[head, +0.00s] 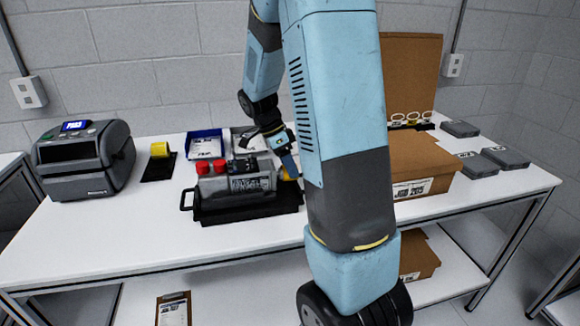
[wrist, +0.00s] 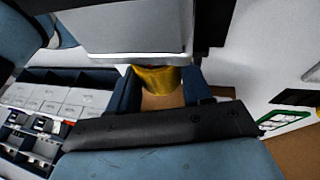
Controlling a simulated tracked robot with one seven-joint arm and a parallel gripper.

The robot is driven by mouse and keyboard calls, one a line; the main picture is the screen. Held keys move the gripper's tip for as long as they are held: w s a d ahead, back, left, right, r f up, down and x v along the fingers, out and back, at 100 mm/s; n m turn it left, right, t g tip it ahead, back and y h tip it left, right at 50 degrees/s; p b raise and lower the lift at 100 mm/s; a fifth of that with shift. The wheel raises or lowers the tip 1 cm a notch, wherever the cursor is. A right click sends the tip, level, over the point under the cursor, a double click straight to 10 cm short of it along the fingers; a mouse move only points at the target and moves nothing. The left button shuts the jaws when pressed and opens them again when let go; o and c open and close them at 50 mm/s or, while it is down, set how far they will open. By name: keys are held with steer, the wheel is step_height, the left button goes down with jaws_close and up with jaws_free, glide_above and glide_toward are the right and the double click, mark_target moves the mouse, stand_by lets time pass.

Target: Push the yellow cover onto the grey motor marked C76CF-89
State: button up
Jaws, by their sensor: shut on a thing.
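The grey motor (head: 238,185) lies on its side in a black tray (head: 250,212) on the white table. Dark lettering on it is too small to read. Two red caps (head: 203,168) stand at its left end. My gripper (head: 290,165) is at the motor's right end, shut on the yellow cover (head: 284,174). In the wrist view the yellow cover (wrist: 157,80) sits between the two dark blue fingers, right against the edge of a grey body (wrist: 135,35), apparently the motor. How far the cover is on is hidden.
A label printer (head: 82,160) and a yellow roll or part (head: 159,150) on a black base stand at left. A blue bin (head: 204,144) is behind the motor. A cardboard box (head: 420,165) stands right of my arm, with grey flat cases (head: 505,157) beyond.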

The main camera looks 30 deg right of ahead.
steer(key=shift+w+a, duration=0.25)
steer(key=shift+a, duration=0.65)
stand_by(1.9)
steer(key=o, duration=1.1)
steer(key=shift+c, duration=0.2)
steer(key=v, duration=1.4)
steer(key=s+a+r+n+t+y, duration=0.1)
steer(key=s+a+n+t, duration=0.1)
steer(key=s+n, duration=0.5)
steer(key=s+a+r+n+t+y, duration=0.1)
steer(key=s+a+r+n+t, duration=0.1)
steer(key=s+n+t, duration=0.2)
steer(key=s+a+r+n+t+y, duration=0.1)
steer(key=s+a+r+n+t, duration=0.1)
steer(key=s+n, duration=0.7)
steer(key=s+a+t, duration=0.1)
steer(key=s, duration=0.2)
steer(key=shift+s+n, duration=0.35)
steer(key=shift+n, duration=0.05)
